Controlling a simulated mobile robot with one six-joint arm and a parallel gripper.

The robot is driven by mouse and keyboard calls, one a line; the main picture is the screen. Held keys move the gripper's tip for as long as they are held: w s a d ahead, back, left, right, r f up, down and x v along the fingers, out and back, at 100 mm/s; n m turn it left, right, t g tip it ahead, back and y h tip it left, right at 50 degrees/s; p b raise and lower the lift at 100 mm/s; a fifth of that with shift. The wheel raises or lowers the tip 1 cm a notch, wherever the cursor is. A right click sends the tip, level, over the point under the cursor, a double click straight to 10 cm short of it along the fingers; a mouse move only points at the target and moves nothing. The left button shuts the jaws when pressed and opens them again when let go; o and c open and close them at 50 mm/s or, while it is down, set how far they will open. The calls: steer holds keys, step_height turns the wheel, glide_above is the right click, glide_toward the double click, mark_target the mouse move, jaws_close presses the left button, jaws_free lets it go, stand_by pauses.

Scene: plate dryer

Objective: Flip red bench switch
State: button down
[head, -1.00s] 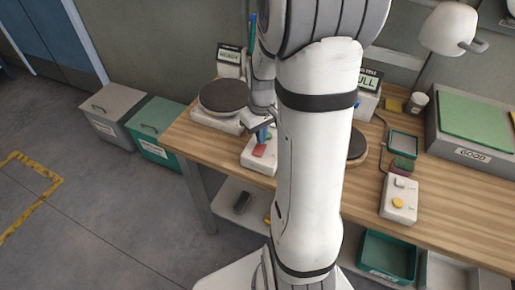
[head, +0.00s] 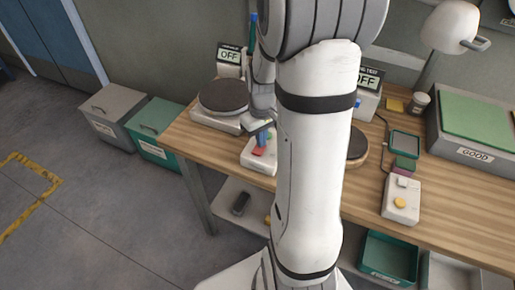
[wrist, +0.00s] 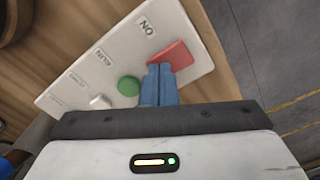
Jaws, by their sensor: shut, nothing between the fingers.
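The red switch (head: 258,152) sits on a white control box (head: 250,163) on the wooden bench, partly hidden by my arm. In the wrist view the red switch (wrist: 178,52) is a flat red rocker beside the label "ON", on the white box (wrist: 75,75) with a green button (wrist: 128,85) and a pale knob (wrist: 100,101). My gripper (wrist: 159,68) is shut and empty. Its blue fingertips are at the switch's near edge and overlap it in view; I cannot tell whether they touch. In the head view my gripper (head: 262,136) is just above the switch.
A round dark plate device (head: 223,96) stands behind left, with a display (head: 229,56) reading "OFF". Another display (head: 368,80) also reads "OFF". A second white box (head: 400,207) with a yellow button is at right. A grey "GOOD" bin (head: 478,155) stands far right.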

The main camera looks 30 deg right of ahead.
step_height(320, 180, up, 7)
steer(key=p, duration=0.5)
stand_by(0.3)
stand_by(0.4)
steer(key=s+a+r+m+t, duration=0.1)
steer(key=s+a+r+t, duration=0.2)
steer(key=s+a+r, duration=0.9)
steer(key=shift+s+a+r+m, duration=0.2)
steer(key=shift+s+a+m, duration=0.1)
steer(key=shift+a, duration=0.05)
stand_by(0.4)
